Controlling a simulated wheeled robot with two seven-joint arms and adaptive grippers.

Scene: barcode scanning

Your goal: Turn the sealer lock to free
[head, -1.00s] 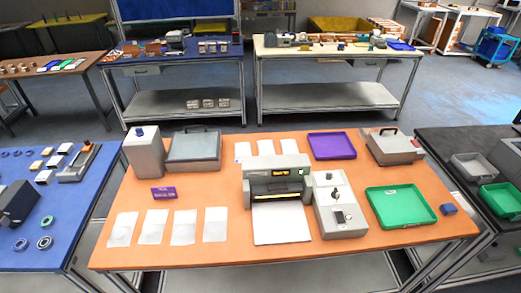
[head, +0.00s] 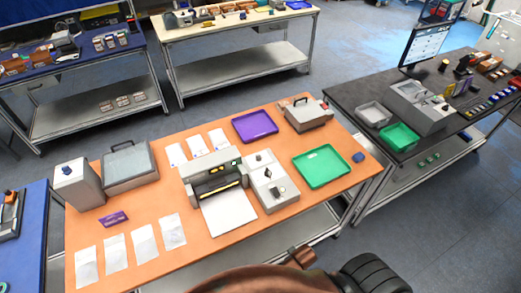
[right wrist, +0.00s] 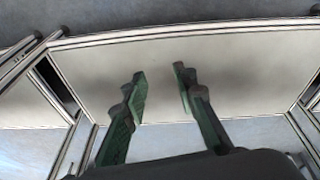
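The sealer (head: 213,190) is a grey machine with a dark slot and a yellow strip, in the middle of the orange table in the head view. A grey control box (head: 278,196) with several dark knobs and switches stands against its right side. I cannot tell which knob is the lock or how it is set. My right gripper (right wrist: 160,77) is open and empty in the right wrist view, its two green fingers apart in front of a pale framed panel. It is away from the sealer. My left gripper is not in view.
A black table (head: 350,98) stands to the right.

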